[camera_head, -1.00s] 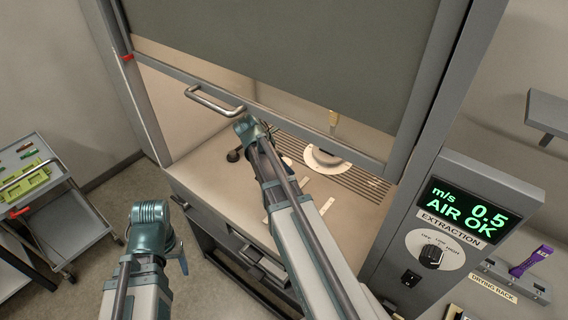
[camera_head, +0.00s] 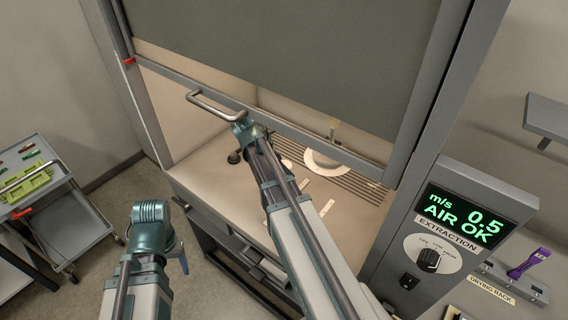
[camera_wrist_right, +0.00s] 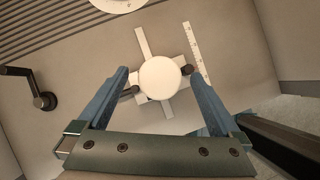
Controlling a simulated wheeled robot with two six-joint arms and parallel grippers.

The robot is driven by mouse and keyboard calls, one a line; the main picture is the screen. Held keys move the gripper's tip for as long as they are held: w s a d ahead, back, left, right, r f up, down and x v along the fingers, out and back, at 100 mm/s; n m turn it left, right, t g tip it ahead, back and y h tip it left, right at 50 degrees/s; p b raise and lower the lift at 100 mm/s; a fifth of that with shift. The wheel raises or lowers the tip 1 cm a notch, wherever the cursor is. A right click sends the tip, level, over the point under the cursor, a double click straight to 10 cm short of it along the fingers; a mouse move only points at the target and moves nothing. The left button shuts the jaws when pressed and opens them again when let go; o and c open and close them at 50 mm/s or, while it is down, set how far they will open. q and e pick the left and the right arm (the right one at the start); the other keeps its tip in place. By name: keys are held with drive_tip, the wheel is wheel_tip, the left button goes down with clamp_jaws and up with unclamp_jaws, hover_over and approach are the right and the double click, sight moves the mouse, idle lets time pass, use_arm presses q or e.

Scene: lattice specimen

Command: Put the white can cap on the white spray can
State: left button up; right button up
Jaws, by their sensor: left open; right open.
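A white round thing (camera_wrist_right: 159,78) shows from above in the right wrist view, over crossed white strips (camera_wrist_right: 143,42). I cannot tell whether it is the cap or the top of the spray can. My right gripper (camera_wrist_right: 160,88) is open, with one blue finger on each side of the round thing; the frames do not show whether it touches. In the head view my right arm reaches under the hood sash and hides its own gripper and the round thing. My left gripper (camera_head: 179,254) is open, outside the hood, low at the left, apart from everything. No separate cap and can can be told apart.
The hood sash (camera_head: 285,60) with its bar handle (camera_head: 215,106) hangs over my right arm. A dark crank-shaped piece (camera_wrist_right: 42,98) stands on the hood floor. A white ruled strip (camera_wrist_right: 196,52) lies beside the round thing, a grille (camera_wrist_right: 50,32) behind. A trolley (camera_head: 65,225) stands left.

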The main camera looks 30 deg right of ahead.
drive_tip(key=shift+p+v, duration=1.25)
drive_tip(key=shift+v, duration=0.45)
drive_tip(key=shift+r, duration=0.1)
drive_tip(key=shift+a+r+p, duration=0.1)
drive_tip(key=shift+r+p, duration=0.15)
drive_tip(key=shift+p, duration=0.05)
drive_tip(key=a, duration=1.2)
drive_tip(key=shift+w+a+r, duration=0.15)
drive_tip(key=shift+a+r, duration=0.05)
